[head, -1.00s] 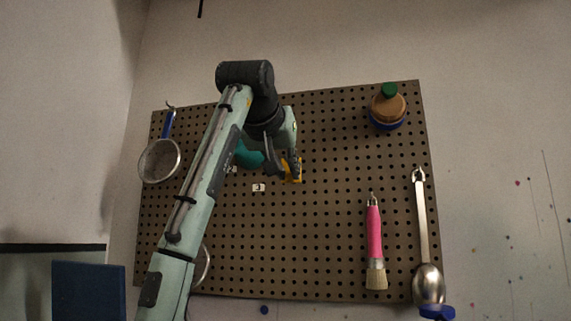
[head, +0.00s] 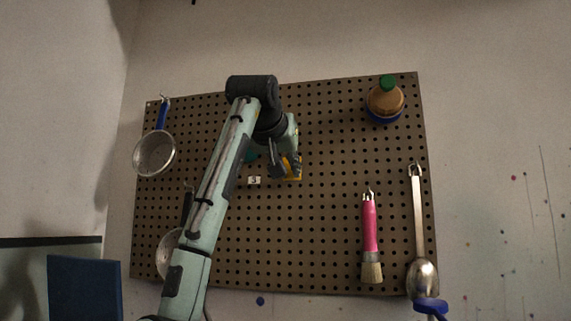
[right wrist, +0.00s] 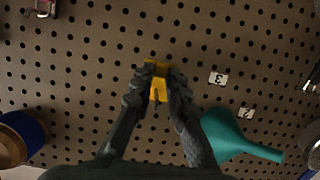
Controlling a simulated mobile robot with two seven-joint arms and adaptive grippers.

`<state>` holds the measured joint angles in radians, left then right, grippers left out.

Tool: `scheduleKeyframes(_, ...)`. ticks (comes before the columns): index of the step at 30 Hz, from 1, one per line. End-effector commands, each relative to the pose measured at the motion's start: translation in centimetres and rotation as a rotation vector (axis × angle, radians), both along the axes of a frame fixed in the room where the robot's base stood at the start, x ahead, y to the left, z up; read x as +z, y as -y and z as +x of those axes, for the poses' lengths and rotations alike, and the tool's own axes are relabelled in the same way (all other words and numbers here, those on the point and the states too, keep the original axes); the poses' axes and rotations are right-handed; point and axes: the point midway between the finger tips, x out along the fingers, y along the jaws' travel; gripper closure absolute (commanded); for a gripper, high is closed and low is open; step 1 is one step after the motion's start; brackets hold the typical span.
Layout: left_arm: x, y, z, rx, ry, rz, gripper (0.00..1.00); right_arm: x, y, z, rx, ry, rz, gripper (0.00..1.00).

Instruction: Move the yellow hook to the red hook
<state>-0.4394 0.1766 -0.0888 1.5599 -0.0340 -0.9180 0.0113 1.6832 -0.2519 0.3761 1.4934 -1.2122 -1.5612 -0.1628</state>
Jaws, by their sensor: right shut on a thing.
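The yellow hook (head: 297,172) is at the middle of the brown pegboard (head: 330,215). My right gripper (head: 285,164) is shut on it; in the right wrist view, both dark fingers (right wrist: 158,76) close on the sides of the yellow hook (right wrist: 158,91). I cannot tell whether the hook touches the board. My left gripper is not in view.
A teal funnel (right wrist: 230,138) hangs close to the right gripper, beside number labels (right wrist: 218,79). A jar with a green top (head: 386,101), a pink brush (head: 370,235), a metal spoon (head: 419,220) and a strainer (head: 154,154) hang around.

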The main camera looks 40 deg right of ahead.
Motion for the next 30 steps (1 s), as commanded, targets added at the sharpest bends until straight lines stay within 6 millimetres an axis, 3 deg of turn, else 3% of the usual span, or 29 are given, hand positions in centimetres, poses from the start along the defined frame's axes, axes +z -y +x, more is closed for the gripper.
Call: scheduleKeyframes(30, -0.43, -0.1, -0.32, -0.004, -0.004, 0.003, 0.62, 0.02, 0.61, 0.48, 0.0, 0.0, 0.0, 1.0)
